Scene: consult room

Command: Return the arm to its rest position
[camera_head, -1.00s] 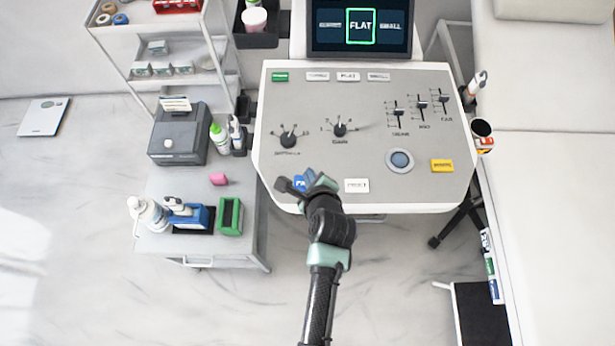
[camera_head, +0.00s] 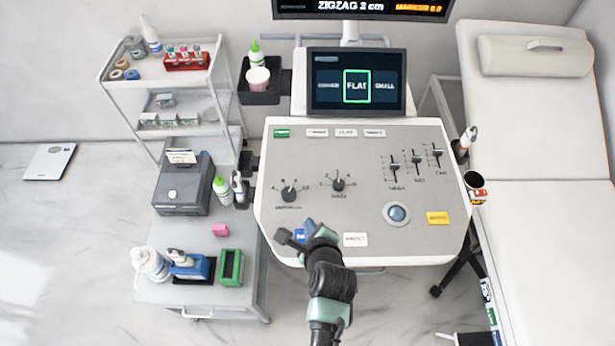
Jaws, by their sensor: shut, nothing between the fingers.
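My gripper (camera_head: 305,234) is at the front edge of the grey control panel (camera_head: 362,208), near a blue button (camera_head: 300,237) that it partly covers. Its fingers look closed and hold nothing. The arm reaches up from the bottom middle of the view. I cannot tell whether the fingertips touch the panel. The white button (camera_head: 355,239) lies just to the right of the gripper. The screen (camera_head: 357,82) behind the panel shows FLAT framed in green.
A grey box (camera_head: 183,188) sits behind. A white couch (camera_head: 545,240) fills the right. Open floor lies far left.

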